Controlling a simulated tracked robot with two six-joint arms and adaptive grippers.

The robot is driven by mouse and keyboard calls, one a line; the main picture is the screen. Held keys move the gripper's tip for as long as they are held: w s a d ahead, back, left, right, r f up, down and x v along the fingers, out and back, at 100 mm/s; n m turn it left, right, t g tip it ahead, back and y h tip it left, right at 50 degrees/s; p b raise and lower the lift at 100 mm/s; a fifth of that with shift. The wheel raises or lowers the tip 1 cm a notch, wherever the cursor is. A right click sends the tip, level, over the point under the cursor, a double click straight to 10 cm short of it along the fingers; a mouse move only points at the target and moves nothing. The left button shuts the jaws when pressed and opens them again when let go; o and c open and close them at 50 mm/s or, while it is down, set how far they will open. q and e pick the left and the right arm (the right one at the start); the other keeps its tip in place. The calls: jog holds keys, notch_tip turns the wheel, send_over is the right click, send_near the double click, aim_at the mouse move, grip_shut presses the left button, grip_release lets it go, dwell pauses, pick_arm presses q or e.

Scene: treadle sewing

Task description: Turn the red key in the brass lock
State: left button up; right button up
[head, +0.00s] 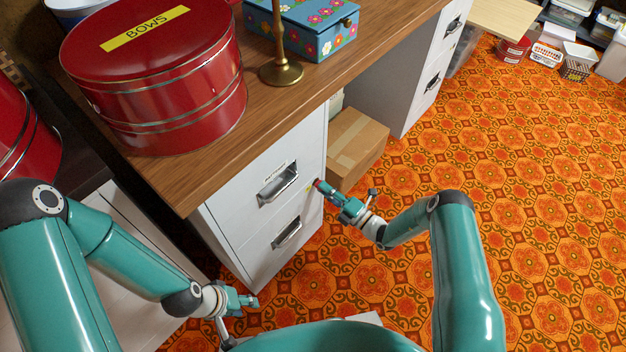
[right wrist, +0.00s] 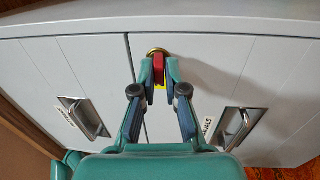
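The brass lock (right wrist: 157,53) is set in the white cabinet front, near the gap between the two drawers in the right wrist view. The red key (right wrist: 158,70) stands at the lock, between the fingertips of my right gripper (right wrist: 159,80), which is closed on it. In the head view the right gripper (head: 326,190) reaches the right edge of the cabinet front, and the key shows there as a small red spot (head: 317,183). Whether the key is turned cannot be told. My left gripper (head: 252,301) is low at the left, away from the cabinet, holding nothing visible.
The white cabinet (head: 236,218) has two drawers with metal handles under a wooden top (head: 190,180). On top stand a red BOWS tin (head: 165,95), a brass stand (head: 280,73) and a flowered box (head: 305,28). A cardboard box (head: 357,145) sits behind the right gripper. Patterned floor is free at right.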

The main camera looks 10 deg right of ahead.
grip_shut()
jog(key=shift+n+y+b, duration=0.3)
jog(key=shift+n+b, duration=0.15)
jog(key=shift+n, duration=1.25)
jog(key=shift+f, duration=0.1)
jog(key=n, duration=0.3)
jog(key=shift+w+g+b, duration=0.1)
jog(key=shift+g+b, duration=0.2)
jog(key=shift+g, duration=0.1)
jog(key=shift+d+n, duration=0.1)
jog(key=shift+n, duration=0.2)
